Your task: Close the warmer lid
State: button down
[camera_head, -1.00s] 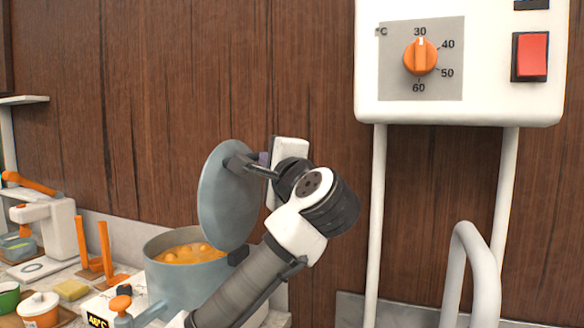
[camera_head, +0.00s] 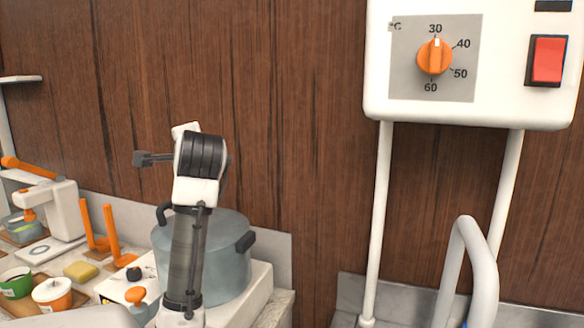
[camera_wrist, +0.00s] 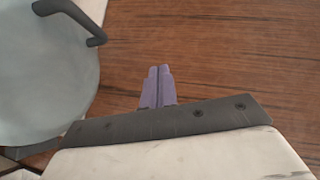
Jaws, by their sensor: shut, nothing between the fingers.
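The warmer pot (camera_head: 229,270) is grey-blue and stands on a white base. Its round lid (camera_head: 225,222) lies over the top and looks flat on the rim; the arm hides part of it. In the wrist view the lid (camera_wrist: 35,85) fills the left side, with a dark bent handle (camera_wrist: 75,18) at the upper left. My gripper (camera_wrist: 160,70) has its two purple fingers together, with nothing between them. They are apart from the lid in the picture, to its right. In the head view my arm stands in front of the pot with its end above the lid, and the fingers are hidden.
A white control box (camera_head: 475,60) with an orange dial (camera_head: 434,56) and red switch hangs on the brown wood wall. White pipes run below it.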

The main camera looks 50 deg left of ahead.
jog(key=shift+n+h, duration=0.5)
jog(key=shift+h, duration=0.1)
jog(key=s+a+f, duration=0.1)
jog(key=a+f, duration=0.1)
jog(key=s+a+f, duration=0.1)
jog(key=a+f, duration=0.1)
jog(key=f, duration=0.1)
jog(key=s+a+f, duration=0.1)
jog(key=a+f, duration=0.1)
jog(key=shift+s+f, duration=0.15)
jog(key=shift+s+a+f, duration=0.15)
jog(key=shift+a+f, duration=0.1)
jog(key=shift+f, duration=0.3)
jog(key=shift+s+a+f, duration=0.15)
jog(key=shift+a+f, duration=0.1)
jog(key=shift+f, duration=0.25)
